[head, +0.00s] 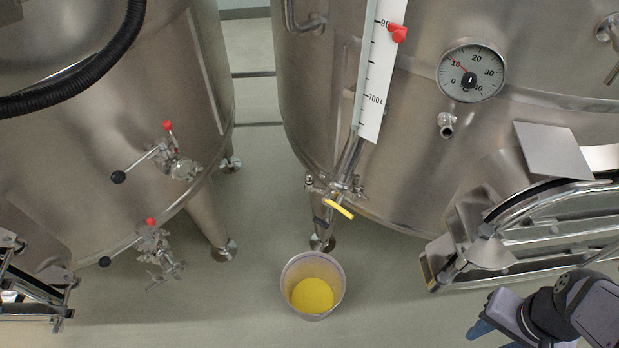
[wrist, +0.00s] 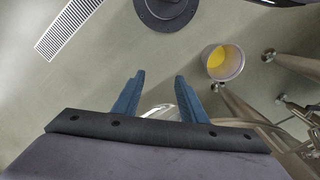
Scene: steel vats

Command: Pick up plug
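I cannot make out a plug for certain in either view. My gripper (wrist: 158,80) shows in the wrist view as two blue fingers standing apart, with bare floor between their tips. A shiny pale metal part (wrist: 160,113) shows between the finger bases; I cannot tell what it is or whether it is touched. In the head view, my gripper (head: 481,328) is at the lower right, below the open manway of the right vat, with only part of a blue finger showing.
A bucket of yellow liquid (head: 312,285) stands on the floor below the valve with the yellow handle (head: 339,208). The right vat (head: 420,150) carries a dial gauge (head: 471,72) and scale (head: 378,75). The left vat (head: 90,160) has red-capped valves. A floor grate (wrist: 68,28) lies left.

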